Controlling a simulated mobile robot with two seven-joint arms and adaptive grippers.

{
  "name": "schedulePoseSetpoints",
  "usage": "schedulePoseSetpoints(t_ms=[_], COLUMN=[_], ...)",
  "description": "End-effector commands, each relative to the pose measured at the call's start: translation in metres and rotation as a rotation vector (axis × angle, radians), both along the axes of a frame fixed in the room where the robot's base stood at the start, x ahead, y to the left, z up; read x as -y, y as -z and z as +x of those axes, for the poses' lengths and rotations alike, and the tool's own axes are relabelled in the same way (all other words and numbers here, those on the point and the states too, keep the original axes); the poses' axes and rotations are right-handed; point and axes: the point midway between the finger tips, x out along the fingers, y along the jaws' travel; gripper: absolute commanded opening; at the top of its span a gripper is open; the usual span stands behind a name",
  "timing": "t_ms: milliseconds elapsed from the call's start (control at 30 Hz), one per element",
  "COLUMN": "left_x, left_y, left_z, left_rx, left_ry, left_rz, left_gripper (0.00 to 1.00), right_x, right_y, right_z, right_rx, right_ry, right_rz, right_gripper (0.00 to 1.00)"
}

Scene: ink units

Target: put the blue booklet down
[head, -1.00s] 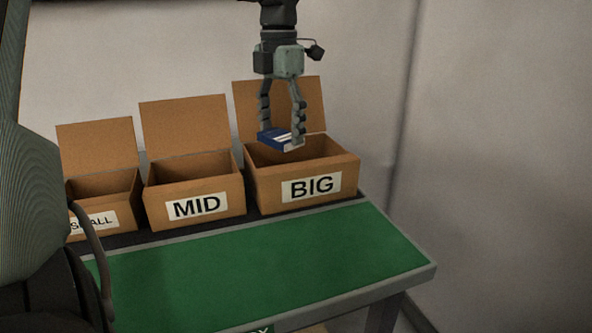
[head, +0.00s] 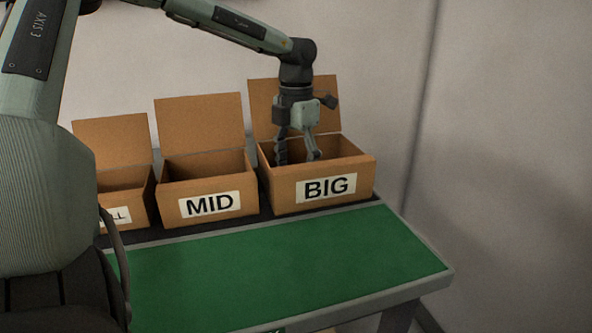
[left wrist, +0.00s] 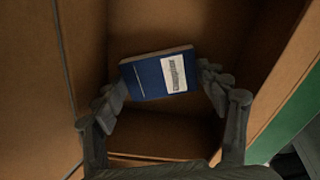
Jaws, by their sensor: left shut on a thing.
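The blue booklet (left wrist: 158,76) has a white label and shows in the left wrist view between the two fingers of my left gripper (left wrist: 163,88). The gripper is shut on it. In the head view my left gripper (head: 298,158) reaches down into the open box labelled BIG (head: 345,187), and the box's front wall hides the booklet and the fingertips. The brown inside walls of the box surround the booklet in the left wrist view. I cannot tell whether the booklet touches the box floor. My right gripper is not in view.
The open box labelled MID (head: 240,204) stands left of the BIG box, and a smaller open box (head: 135,208) stands further left, partly hidden by my arm. Their lids stand up at the back. The green table top (head: 290,262) in front is clear.

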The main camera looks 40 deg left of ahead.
Motion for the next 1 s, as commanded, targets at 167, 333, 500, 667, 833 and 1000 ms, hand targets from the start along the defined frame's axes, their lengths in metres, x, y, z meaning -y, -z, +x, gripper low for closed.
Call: schedulePoseSetpoints(t_ms=[167,333,500,667,833,1000], left_x=[0.000,0.000,0.000,0.000,0.000,-0.001], left_y=[0.000,0.000,0.000,-0.005,-0.033,-0.069], left_z=[0.000,0.000,0.000,0.000,0.001,0.001], left_rx=[-0.001,-0.001,-0.001,0.001,0.004,0.004], left_ry=[0.000,0.000,0.000,0.000,-0.001,-0.001], left_rz=[0.000,0.000,0.000,0.001,0.002,0.003], left_gripper=[0.43,0.81,0.81,0.81,0.81,0.81], right_x=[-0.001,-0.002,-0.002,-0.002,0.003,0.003], right_y=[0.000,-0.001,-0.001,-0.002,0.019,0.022], right_z=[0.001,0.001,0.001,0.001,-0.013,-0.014], right_rx=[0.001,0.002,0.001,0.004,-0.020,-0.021], right_ry=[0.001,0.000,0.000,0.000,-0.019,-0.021], right_rz=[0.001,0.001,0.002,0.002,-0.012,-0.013], right_gripper=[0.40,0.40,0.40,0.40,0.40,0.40])
